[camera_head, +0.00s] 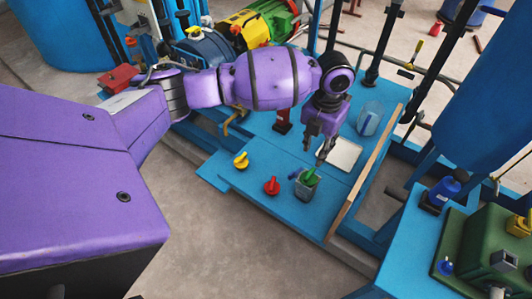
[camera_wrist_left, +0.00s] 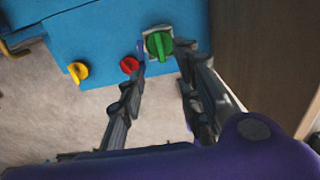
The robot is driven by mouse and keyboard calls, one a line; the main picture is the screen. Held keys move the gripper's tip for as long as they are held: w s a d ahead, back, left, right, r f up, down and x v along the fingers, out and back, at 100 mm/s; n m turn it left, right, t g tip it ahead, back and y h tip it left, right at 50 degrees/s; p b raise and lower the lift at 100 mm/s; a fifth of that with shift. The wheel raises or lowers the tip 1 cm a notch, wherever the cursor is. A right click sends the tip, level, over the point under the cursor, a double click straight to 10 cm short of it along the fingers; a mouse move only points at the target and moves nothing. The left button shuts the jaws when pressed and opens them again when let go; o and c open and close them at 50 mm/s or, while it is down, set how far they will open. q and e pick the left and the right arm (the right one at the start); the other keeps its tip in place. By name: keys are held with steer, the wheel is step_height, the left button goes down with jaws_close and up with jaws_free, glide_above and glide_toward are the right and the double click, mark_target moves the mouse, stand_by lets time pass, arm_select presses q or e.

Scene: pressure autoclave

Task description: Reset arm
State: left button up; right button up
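My left arm reaches in from the left, and its gripper (camera_head: 318,155) points down over the blue bench (camera_head: 232,181). In the left wrist view the fingers of the left gripper (camera_wrist_left: 163,62) are apart with nothing held between them. A green knob (camera_head: 309,177) on a small pale square holder (camera_head: 306,189) lies just below the fingertips. In the wrist view the green knob (camera_wrist_left: 158,44) shows beyond and between the fingertips; whether they touch it is unclear. A red knob (camera_head: 271,186) and a yellow knob (camera_head: 240,161) are to its left. My right gripper is out of view.
A white plate (camera_head: 343,154) and a clear container (camera_head: 369,118) are on the bench near the gripper. A wooden strip (camera_head: 366,174) runs along the bench's right edge. A large blue tank (camera_head: 495,100) and green machine (camera_head: 478,252) stand right. Floor shows at lower middle.

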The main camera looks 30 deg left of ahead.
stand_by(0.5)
